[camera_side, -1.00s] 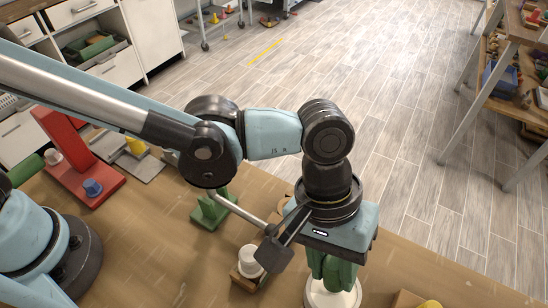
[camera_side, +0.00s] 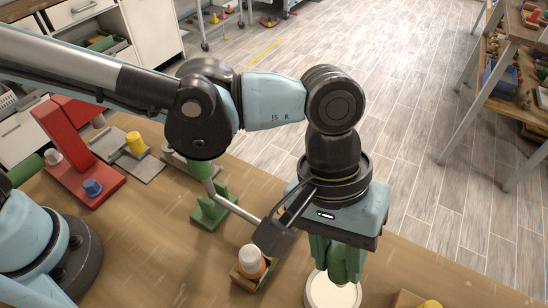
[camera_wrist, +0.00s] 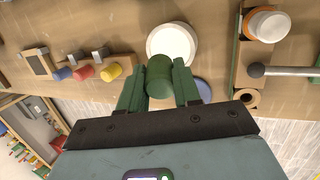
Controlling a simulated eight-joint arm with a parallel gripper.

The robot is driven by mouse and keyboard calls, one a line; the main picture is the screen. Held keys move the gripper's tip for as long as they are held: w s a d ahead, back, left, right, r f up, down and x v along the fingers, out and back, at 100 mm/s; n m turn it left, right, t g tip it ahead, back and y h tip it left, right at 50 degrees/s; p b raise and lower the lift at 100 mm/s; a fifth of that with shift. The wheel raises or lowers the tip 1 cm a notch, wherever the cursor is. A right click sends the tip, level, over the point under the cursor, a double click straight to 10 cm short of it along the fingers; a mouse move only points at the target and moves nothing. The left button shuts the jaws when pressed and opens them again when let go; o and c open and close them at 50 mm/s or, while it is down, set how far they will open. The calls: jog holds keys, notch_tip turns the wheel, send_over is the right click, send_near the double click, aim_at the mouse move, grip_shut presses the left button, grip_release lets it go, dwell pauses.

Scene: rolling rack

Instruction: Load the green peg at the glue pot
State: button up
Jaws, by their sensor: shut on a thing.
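My gripper (camera_wrist: 160,82) is shut on the green peg (camera_wrist: 159,72), which stands out between its green fingers in the wrist view. In the side view my gripper (camera_side: 338,262) is near the right front of the bench, and the peg blends with the fingers. A round white pot (camera_side: 333,292), which I take to be the glue pot, is just below and in front of the fingers. In the wrist view the pot (camera_wrist: 172,42) is partly covered by the peg. I cannot tell whether the peg touches it.
An orange-and-white bottle (camera_side: 250,261) sits in a wooden holder left of my gripper. Beyond it stands a green stand (camera_side: 211,209) with a grey rod (camera_side: 235,208). A red stand (camera_side: 82,160) and a yellow peg (camera_side: 136,143) are farther left. Bench between is mostly clear.

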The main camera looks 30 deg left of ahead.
aim_at(340, 252)
jog(key=shift+r, duration=1.65)
jog(key=w+a+r, duration=0.1)
jog(key=w+a, duration=0.5)
jog(key=a, duration=0.4)
jog(key=w+a+r, duration=0.1)
jog(key=w+a, duration=0.6)
jog(key=a, duration=0.3)
jog(key=s+a+r, duration=0.1)
jog(key=a+r, duration=0.1)
jog(key=a, duration=1.8)
